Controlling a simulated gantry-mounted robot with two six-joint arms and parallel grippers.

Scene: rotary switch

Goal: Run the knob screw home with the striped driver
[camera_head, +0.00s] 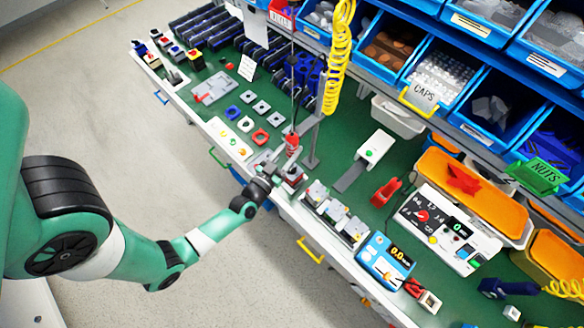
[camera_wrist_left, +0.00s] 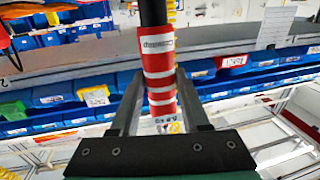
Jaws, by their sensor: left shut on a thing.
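The striped driver (camera_head: 292,143) shows as a small red upright body over the front part of the green bench. In the left wrist view its red body with white bands (camera_wrist_left: 157,70) stands between the two fingers, with a black shaft or cable above it. My left gripper (camera_head: 286,166) is shut on the driver. Just below and beside the gripper is a small grey and red block (camera_head: 293,175), perhaps the rotary switch; the gripper partly covers it. The knob screw and the driver's tip are too small or hidden to make out. My right gripper is not in view.
A row of grey switch units (camera_head: 336,214) stands right of the gripper, with a blue meter (camera_head: 386,262) beyond. A grey stand post (camera_head: 311,150) rises close by. A yellow coiled hose (camera_head: 338,60) hangs behind. Green bench top (camera_head: 330,140) is clear behind the gripper.

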